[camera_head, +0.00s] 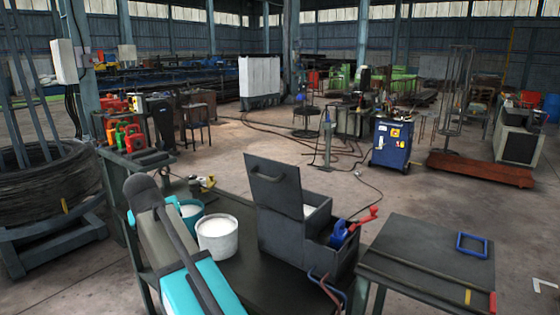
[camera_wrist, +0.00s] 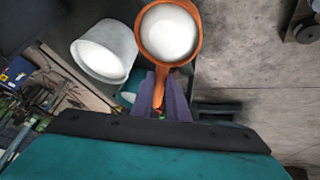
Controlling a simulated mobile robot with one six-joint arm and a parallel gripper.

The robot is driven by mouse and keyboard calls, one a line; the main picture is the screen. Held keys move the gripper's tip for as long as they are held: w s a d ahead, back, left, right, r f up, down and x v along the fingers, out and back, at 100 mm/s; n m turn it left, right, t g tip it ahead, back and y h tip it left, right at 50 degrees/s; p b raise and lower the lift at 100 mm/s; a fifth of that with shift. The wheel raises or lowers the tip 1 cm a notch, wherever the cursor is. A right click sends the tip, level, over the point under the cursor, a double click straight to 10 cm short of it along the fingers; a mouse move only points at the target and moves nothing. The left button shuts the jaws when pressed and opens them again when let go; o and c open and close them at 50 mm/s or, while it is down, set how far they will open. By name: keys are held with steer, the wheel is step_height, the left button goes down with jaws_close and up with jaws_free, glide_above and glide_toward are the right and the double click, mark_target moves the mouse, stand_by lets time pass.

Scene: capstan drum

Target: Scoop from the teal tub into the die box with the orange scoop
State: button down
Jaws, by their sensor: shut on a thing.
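The orange scoop (camera_wrist: 199,32) shows in the wrist view, its round bowl full of white material. My gripper (camera_wrist: 160,92) is shut on its handle, with one finger on each side. The teal tub (camera_head: 190,208) stands on the dark bench in the head view, partly hidden by my arm and a white tub. A sliver of teal shows below the white tub in the wrist view. The die box (camera_head: 281,240) is dark grey with its lid (camera_head: 273,182) raised; a pale patch shows inside it. In the head view my gripper and the scoop are hidden behind my arm.
A white tub (camera_head: 217,240) with white contents stands between the teal tub and the die box; it also shows in the wrist view (camera_wrist: 97,62). Blue and red tools (camera_head: 340,232) sit in the box's right part. A side table (camera_head: 430,262) holds a blue frame (camera_head: 472,245).

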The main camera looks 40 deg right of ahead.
steer(key=w+d+r+m+g+h+p, duration=0.1)
steer(key=w+d+r+m+p, duration=0.2)
steer(key=d+r, duration=0.9)
steer(key=w+d+r+m+h, duration=0.15)
steer(key=w+d+r, duration=0.55)
steer(key=d, duration=0.9)
steer(key=s+d+f+n+y+p, duration=0.1)
steer(key=s+d+f+p, duration=0.1)
steer(key=d, duration=0.3)
steer(key=s+d+f+n+t+y+p, duration=0.1)
steer(key=s+d+f+n+p, duration=0.1)
steer(key=s+d+p, duration=0.2)
steer(key=s+d+f+n+y+p, duration=0.1)
steer(key=s+d+f+p, duration=0.1)
steer(key=s+d, duration=0.3)
steer(key=shift+d+f+n+t+p, duration=0.4)
steer(key=shift+d+p, duration=0.2)
steer(key=shift+d, duration=0.1)
steer(key=shift+y, duration=0.25)
steer(key=shift+s+a, duration=0.1)
steer(key=s+t, duration=0.1)
steer(key=t, duration=0.1)
steer(key=s+d+m+t+y, duration=0.1)
steer(key=t, duration=0.2)
steer(key=s+m+t, duration=0.1)
steer(key=s+t, duration=0.1)
steer(key=t, duration=0.1)
steer(key=shift+d+r+y+b, duration=0.1)
steer(key=shift+d+y+b, duration=0.2)
steer(key=shift+y, duration=0.1)
